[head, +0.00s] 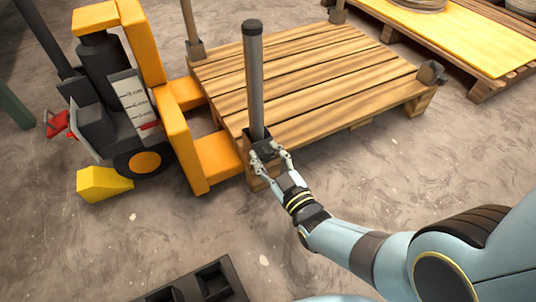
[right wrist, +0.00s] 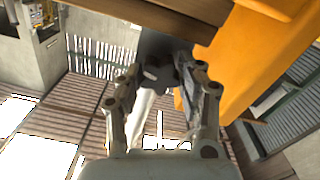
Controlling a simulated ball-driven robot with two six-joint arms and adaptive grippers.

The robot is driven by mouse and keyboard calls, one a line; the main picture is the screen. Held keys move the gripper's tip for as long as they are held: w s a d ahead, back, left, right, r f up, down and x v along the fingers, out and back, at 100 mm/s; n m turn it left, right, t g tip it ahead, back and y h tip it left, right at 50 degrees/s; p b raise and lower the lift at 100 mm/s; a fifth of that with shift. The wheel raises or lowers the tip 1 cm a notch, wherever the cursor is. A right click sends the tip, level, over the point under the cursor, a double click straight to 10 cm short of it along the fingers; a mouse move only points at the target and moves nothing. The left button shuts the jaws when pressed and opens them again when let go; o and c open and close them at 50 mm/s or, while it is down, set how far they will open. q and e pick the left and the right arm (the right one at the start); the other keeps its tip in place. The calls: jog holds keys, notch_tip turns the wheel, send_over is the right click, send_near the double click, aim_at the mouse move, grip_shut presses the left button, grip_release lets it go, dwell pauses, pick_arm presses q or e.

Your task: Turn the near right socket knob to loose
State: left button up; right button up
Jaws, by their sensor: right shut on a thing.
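A wooden pallet (head: 310,75) has a dark socket on its nearest corner, and a tall grey post (head: 253,80) stands upright in it. My right gripper (head: 267,154) is at this socket, shut on its small dark knob (right wrist: 157,76). In the right wrist view the fingers of my right gripper (right wrist: 165,82) close in from both sides of the knob. The fingers hide most of the knob in the head view, so I cannot tell its turn position. Another dark socket (head: 431,73) with no post sits at the pallet's right corner. My left gripper is not in view.
An orange forklift (head: 170,115) has its forks at the pallet's left side, close to my right gripper. A yellow wedge (head: 103,184) lies by its wheel. A second pallet (head: 465,50) stands at upper right. A dark tray (head: 195,286) lies at the bottom.

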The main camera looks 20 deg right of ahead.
jog(key=o, duration=1.2)
jog(key=shift+r, duration=0.1)
notch_tip(320, 180, up, 10)
jog(key=shift+f, duration=0.1)
